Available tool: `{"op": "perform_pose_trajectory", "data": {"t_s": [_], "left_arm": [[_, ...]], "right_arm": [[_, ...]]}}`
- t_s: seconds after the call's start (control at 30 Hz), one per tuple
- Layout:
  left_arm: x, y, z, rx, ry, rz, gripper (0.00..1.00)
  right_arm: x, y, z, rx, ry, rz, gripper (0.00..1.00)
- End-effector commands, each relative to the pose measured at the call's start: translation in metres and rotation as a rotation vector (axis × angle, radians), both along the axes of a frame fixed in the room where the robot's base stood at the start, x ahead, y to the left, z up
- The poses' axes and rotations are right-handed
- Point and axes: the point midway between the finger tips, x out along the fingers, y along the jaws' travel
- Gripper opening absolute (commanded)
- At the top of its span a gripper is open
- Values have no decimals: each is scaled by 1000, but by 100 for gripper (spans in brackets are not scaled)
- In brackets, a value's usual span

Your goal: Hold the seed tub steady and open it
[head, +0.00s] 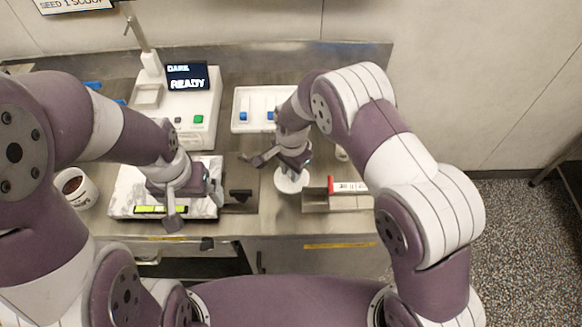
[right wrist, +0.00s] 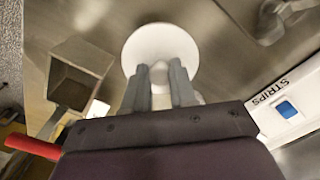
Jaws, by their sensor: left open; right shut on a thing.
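The seed tub's round white lid (head: 290,183) shows below my right gripper (head: 292,168) in the head view. In the right wrist view the white disc (right wrist: 158,42) has a small pale knob (right wrist: 160,74) between the fingers. My right gripper (right wrist: 160,85) is shut on that knob. The tub's body is hidden, so I cannot tell whether the lid rests on it or is raised. My left gripper (head: 173,212) is open, to the left of the tub, above a white tray (head: 122,205). It is apart from the tub.
A white machine (head: 190,122) with a READY screen stands at the back left. A white box marked STRIPS (right wrist: 285,105) with blue parts stands behind the tub. A cup (head: 78,190) stands far left.

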Motion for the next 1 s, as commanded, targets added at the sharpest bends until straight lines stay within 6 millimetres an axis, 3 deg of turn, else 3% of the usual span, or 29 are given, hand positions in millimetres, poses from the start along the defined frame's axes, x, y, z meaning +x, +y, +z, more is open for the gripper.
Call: {"op": "perform_pose_trajectory", "data": {"t_s": [0.1, 0.13, 0.2, 0.57, 1.0], "left_arm": [[0, 0, -3, 0, 0, 0, 100], [0, 0, -3, 0, 0, 0, 100], [0, 0, -2, 0, 0, 0, 100], [0, 0, -2, 0, 0, 0, 100], [0, 0, -25, 0, 0, 0, 100]], "right_arm": [[0, 0, -4, 0, 0, 0, 0], [0, 0, -3, 0, 0, 0, 29], [0, 0, -2, 0, 0, 0, 51], [1, 0, 4, 1, -3, 0, 51], [1, 0, 105, 1, -3, 0, 51]]}}
